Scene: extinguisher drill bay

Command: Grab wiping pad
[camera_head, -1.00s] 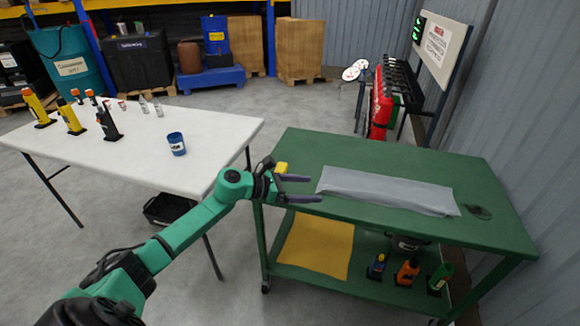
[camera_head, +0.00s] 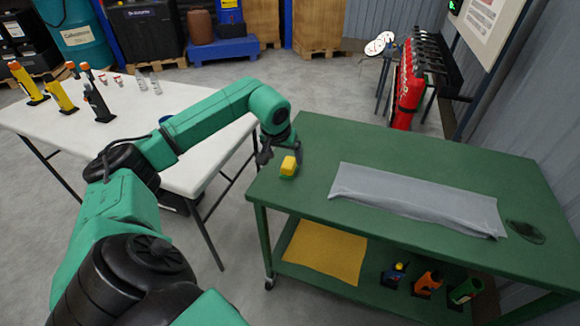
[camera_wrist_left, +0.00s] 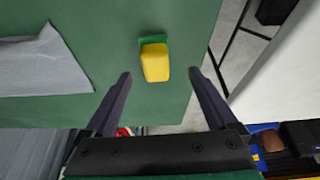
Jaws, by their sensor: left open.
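The wiping pad (camera_head: 289,166), a small yellow block with a green layer, sits near the left end of the green cart's top. In the left wrist view the pad (camera_wrist_left: 155,63) lies ahead of and between the fingers, past their tips. My left gripper (camera_head: 281,153) is open and empty, close to the pad at the cart's left end. Its two dark fingers (camera_wrist_left: 160,75) are spread apart in the left wrist view. I cannot tell whether a finger touches the pad. My right gripper is not in view.
A grey folded cloth (camera_head: 415,200) lies across the middle of the green cart (camera_head: 400,150), with a dark patch (camera_head: 525,231) to its right. A white table (camera_head: 130,120) with several extinguisher-like items stands at left. The cart's lower shelf holds a yellow sheet (camera_head: 325,252).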

